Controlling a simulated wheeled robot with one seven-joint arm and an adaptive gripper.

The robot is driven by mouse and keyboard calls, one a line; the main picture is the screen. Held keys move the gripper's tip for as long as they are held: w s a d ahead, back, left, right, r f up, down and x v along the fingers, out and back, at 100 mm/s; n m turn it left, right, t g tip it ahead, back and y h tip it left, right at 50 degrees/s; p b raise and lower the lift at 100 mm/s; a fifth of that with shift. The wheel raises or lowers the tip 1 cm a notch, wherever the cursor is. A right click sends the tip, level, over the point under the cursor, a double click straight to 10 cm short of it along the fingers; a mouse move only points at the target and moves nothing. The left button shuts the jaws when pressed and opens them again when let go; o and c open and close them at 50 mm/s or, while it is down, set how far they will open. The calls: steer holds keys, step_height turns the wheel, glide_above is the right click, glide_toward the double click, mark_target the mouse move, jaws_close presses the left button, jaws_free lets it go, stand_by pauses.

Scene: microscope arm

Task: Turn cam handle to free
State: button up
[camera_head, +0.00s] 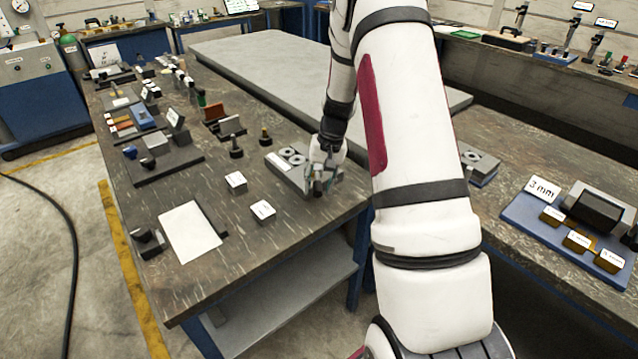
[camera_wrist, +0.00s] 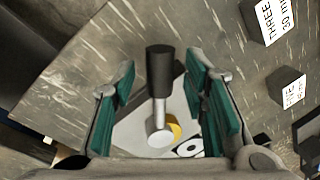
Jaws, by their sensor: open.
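The cam handle (camera_wrist: 159,85) is in the middle of the wrist view. It has a dark cylindrical grip on a silver rod, which leads to a round light hub (camera_wrist: 158,132) with a yellow patch beside it. My gripper (camera_wrist: 162,90) is open, with one green-padded finger on each side of the handle and a gap to both. In the head view my gripper (camera_head: 322,180) is at the right end of a grey metal fixture (camera_head: 290,172) with round discs on top.
Labelled white blocks (camera_head: 236,182) stand left of the fixture, and one reads "THREE 30 mm" in the wrist view (camera_wrist: 275,20). Two dark knobs (camera_head: 236,148) stand behind them. A white sheet (camera_head: 190,232) lies at the front left. Bare bench top separates these things.

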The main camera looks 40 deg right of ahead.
jaws_close()
